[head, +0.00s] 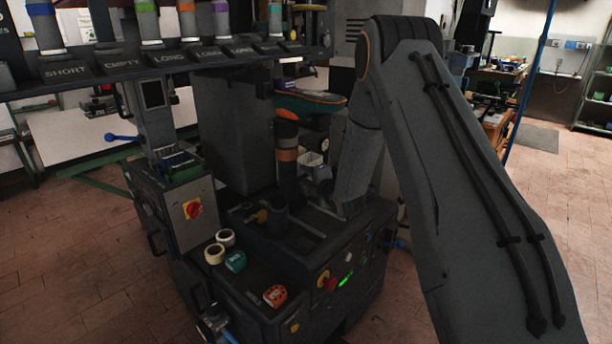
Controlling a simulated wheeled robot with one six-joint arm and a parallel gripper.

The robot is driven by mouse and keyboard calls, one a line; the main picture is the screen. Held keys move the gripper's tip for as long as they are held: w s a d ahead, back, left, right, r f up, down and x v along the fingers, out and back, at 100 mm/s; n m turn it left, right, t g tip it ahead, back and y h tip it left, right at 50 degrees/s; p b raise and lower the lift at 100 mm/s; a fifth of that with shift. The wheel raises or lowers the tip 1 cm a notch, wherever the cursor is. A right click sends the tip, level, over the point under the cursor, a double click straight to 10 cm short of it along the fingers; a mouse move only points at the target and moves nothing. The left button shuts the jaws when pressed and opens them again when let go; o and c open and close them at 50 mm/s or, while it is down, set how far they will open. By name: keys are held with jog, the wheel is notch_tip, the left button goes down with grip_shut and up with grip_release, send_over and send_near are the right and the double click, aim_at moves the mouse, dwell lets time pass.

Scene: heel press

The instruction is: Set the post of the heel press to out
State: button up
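The heel press (235,140) is a dark grey machine in the middle of the head view. An upright dark post (287,178) with orange bands stands at its front. A teal, orange and black shoe-like piece (308,103) sits above or on top of the post; I cannot tell if they touch. A short dark socket-like cylinder (274,218) with a brass knob (262,215) beside it is near the post's foot. My arm fills the right side and bends down behind the press's front edge. My gripper is not visible, and whatever it holds is hidden.
A labelled rack (160,66) with several banded posts crosses the top left. A red rotary switch (192,208) is on the press's side box. Tape rolls (215,253), a green piece (235,262) and an orange piece (275,296) lie on its front ledge.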

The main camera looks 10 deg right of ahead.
jog(key=shift+w+a, duration=0.1)
jog(key=shift+w, duration=0.25)
grip_shut()
